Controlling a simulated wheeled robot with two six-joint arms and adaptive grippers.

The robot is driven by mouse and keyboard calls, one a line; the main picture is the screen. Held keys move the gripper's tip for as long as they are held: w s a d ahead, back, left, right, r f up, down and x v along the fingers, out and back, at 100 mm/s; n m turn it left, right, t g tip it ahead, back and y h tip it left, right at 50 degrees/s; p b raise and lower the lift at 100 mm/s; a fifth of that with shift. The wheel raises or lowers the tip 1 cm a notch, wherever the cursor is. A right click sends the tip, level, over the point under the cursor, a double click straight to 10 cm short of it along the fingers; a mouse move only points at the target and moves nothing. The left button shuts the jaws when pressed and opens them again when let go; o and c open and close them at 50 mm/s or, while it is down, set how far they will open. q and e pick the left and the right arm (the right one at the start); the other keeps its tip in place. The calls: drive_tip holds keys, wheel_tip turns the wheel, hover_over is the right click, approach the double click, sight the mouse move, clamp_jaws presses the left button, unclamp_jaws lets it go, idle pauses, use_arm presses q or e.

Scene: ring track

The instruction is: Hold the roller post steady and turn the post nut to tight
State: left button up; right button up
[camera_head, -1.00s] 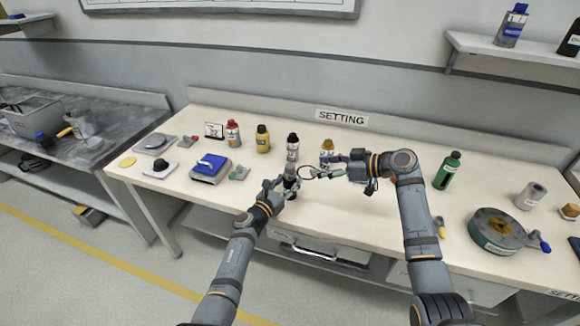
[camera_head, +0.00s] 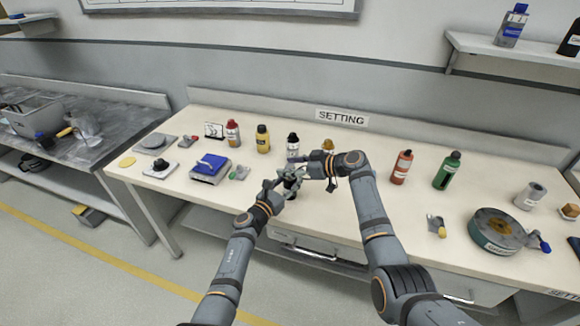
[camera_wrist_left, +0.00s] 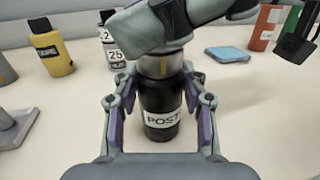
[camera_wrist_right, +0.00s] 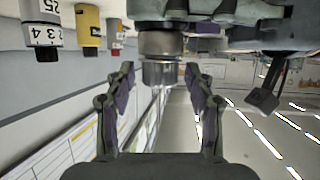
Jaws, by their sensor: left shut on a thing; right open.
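The roller post (camera_wrist_left: 160,108) is a black upright cylinder labelled POST, on the table in the left wrist view. My left gripper (camera_wrist_left: 160,88) is shut on it, one finger on each side. The post nut (camera_wrist_right: 160,62) is a grey metal collar on the post, seen in the right wrist view. My right gripper (camera_wrist_right: 158,82) is open, with its fingertips on either side of the metal part and gaps showing. In the head view both grippers meet around the post, and my right gripper (camera_head: 304,170) hides much of its top.
Behind the grippers stand a black-capped bottle (camera_head: 292,146), a yellow bottle (camera_head: 262,139) and a red-capped bottle (camera_head: 232,133). To the right are a red bottle (camera_head: 401,168), a green bottle (camera_head: 446,171) and a large round drum (camera_head: 497,231). Bare tabletop lies between them.

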clamp_jaws()
drive_tip(key=shift+s+f+m+t+h, duration=0.1)
drive_tip(key=shift+m+t+h, duration=0.5)
drive_tip(key=shift+m+t, duration=0.55)
drive_tip(key=shift+m+t+h, duration=0.85)
drive_tip(key=shift+m+h, duration=0.15)
drive_tip(key=shift+m, duration=0.05)
unclamp_jaws()
drive_tip(key=v, duration=1.2)
